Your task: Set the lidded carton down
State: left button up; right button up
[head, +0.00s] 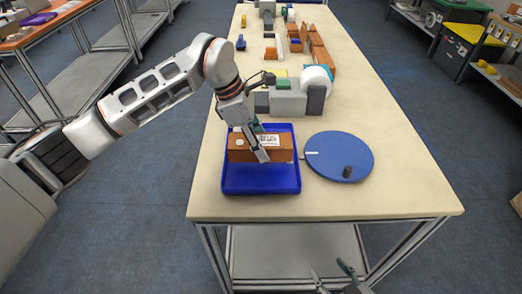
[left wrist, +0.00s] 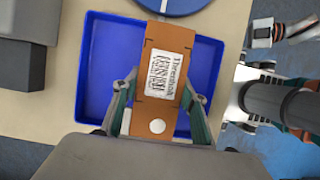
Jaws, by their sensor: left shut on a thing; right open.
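The lidded carton (head: 275,153) is a brown box with a white printed label and a white round spot on top. My left gripper (head: 260,144) is shut on it, with one finger on each long side, as the left wrist view (left wrist: 158,100) shows. The carton is over or in the blue tray (head: 260,188); I cannot tell whether it touches the tray floor. My right gripper (head: 335,275) is open and empty, low at the bottom edge of the head view.
A blue round disc (head: 325,150) with a small dark knob (head: 347,172) lies right of the tray. A grey machine with a white roll (head: 317,80) stands behind. Several boxes and parts fill the table's far end. The table's (head: 400,190) front right is clear.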

pick_arm(q)
jog(key=shift+f, duration=1.45)
jog(key=shift+f, duration=0.1)
jog(key=o, duration=1.1)
jog(key=v, duration=1.2)
jog(key=shift+b, duration=0.3)
